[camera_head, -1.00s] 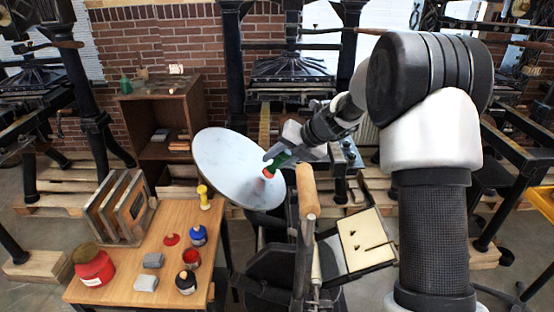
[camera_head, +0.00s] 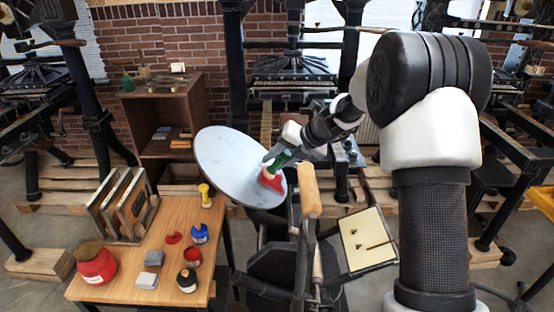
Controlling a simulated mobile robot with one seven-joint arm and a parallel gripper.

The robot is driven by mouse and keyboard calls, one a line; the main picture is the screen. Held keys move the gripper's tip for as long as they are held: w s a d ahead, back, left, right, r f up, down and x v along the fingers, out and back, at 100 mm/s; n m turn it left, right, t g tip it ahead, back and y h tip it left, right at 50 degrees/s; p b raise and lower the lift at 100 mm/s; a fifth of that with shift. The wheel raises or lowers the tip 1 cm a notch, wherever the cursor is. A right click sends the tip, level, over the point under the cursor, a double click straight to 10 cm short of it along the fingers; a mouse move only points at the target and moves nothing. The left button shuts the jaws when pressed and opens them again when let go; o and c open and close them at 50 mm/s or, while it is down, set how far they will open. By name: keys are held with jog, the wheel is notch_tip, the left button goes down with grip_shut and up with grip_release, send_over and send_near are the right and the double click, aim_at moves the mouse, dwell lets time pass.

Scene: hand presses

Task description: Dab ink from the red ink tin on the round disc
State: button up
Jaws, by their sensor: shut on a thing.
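The round disc (camera_head: 228,160) is pale blue-grey and tilted, on the press in the middle of the view. My gripper (camera_head: 279,160) is shut on a green-handled dabber (camera_head: 283,157). Its lower end is at the disc's right part, apparently touching it. A red ink patch (camera_head: 271,182) shows on the disc around that end. The small open red ink tin (camera_head: 193,258) stands on the wooden table, left of and nearer than the disc. A red lid (camera_head: 172,238) lies beside it.
A wooden press handle (camera_head: 309,190) stands up close right of the disc.

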jog(key=d+r+p, duration=0.1)
jog(key=r+p, duration=0.1)
jog(key=d+r+p, duration=0.1)
jog(key=p, duration=0.1)
jog(key=shift+d+r, duration=0.15)
jog(key=shift+r, duration=0.2)
jog(key=shift+d+r, duration=0.55)
jog(key=shift+d, duration=0.05)
